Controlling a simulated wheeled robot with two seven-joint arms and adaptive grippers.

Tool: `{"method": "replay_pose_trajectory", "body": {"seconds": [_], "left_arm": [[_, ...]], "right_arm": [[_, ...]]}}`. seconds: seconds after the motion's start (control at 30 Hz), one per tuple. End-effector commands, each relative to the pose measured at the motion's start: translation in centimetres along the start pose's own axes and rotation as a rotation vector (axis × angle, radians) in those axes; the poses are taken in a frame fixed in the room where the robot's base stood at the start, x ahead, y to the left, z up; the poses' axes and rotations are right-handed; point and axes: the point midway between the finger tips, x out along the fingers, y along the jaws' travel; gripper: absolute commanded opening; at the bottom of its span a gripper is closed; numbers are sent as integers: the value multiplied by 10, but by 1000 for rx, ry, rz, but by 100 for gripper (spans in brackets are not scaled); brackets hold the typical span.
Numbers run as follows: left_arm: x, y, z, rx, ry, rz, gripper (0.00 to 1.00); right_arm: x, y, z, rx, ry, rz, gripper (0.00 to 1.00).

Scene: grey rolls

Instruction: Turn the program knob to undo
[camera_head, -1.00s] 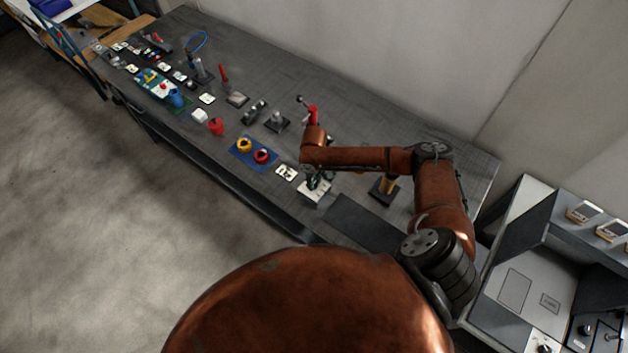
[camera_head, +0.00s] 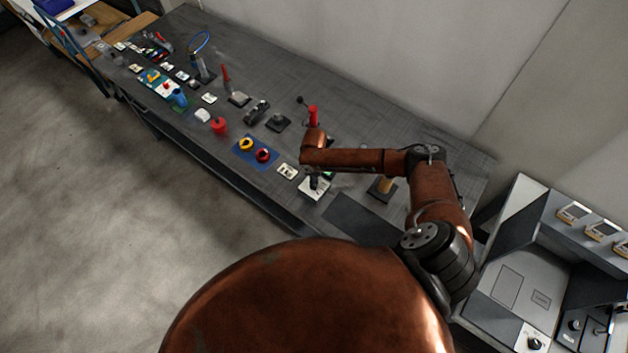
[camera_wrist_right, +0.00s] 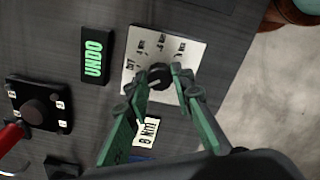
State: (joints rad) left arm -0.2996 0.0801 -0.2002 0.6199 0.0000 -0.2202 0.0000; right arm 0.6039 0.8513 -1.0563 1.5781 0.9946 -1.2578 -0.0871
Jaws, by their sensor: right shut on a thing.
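The program knob (camera_wrist_right: 160,76) is a black round knob on a white plate (camera_wrist_right: 132,58) with printed labels around it. In the right wrist view my right gripper (camera_wrist_right: 160,86), with green fingers, has one fingertip on each side of the knob and is shut on it. A black block with green letters reading UNDO (camera_wrist_right: 94,58) lies left of the plate. In the head view the white plate (camera_head: 318,193) is under my right gripper (camera_head: 314,184), which hides much of the knob. My left gripper is in neither view.
A black plate with a knob (camera_wrist_right: 36,108) and a small white label (camera_wrist_right: 146,132) lie nearby. On the grey table (camera_head: 380,130) a blue mat with yellow and red rings (camera_head: 255,152) and several other devices stretch to the far left. A grey console (camera_head: 520,280) stands at right.

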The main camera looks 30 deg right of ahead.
Motion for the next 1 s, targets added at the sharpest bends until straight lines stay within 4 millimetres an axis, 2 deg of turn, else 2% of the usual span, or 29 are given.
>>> {"method": "replay_pose_trajectory", "body": {"seconds": [0.37, 0.4, 0.6, 0.87, 1.0], "left_arm": [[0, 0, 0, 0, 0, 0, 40], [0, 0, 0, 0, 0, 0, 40], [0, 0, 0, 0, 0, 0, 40], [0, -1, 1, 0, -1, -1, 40], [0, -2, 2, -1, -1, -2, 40]], "right_arm": [[-1, 1, -1, -3, 1, 2, 0], [-1, 1, -1, -3, 1, 2, 24], [0, 0, 0, -3, 1, 1, 38], [0, 0, 0, -3, 1, 1, 39], [-8, 0, -1, -3, 2, 1, 39]]}}
